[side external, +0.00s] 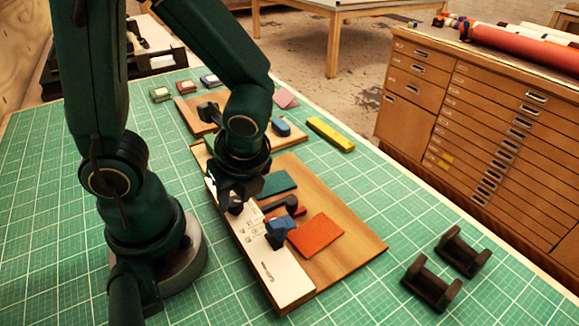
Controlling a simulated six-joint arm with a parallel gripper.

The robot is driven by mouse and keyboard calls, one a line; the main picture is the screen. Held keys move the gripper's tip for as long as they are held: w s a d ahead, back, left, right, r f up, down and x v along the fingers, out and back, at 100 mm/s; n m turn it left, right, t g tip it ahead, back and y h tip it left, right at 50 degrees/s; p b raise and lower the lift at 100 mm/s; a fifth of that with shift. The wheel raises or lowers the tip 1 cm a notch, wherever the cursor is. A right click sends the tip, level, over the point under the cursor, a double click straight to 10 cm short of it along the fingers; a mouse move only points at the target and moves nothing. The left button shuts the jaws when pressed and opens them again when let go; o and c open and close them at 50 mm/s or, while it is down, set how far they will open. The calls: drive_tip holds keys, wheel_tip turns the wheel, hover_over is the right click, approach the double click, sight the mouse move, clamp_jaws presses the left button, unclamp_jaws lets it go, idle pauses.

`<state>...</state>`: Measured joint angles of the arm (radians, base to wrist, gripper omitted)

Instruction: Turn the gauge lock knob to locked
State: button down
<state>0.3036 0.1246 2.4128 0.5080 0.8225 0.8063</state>
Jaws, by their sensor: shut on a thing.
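My gripper (237,204) points down over the white strip (262,262) along the left edge of a wooden board (345,245). Its dark fingers are shut on what appears to be the gauge lock knob, which they and the wrist mostly hide. I cannot make out which way the knob is turned. Small dark markings and print show on the strip. A blue block (281,225) with a dark part beside it sits on the board near the strip, to the lower right of my gripper.
An orange-red pad (316,235) and a green pad (277,185) lie on the board. A second wooden board, small colored blocks and a yellow bar (331,134) lie beyond. Two dark cradles (432,283) stand at the lower right.

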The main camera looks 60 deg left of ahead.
drive_tip(key=shift+m, duration=0.5)
drive_tip(key=c, duration=0.5)
unclamp_jaws()
drive_tip(key=shift+v, duration=2.55)
drive_tip(key=shift+s, duration=0.1)
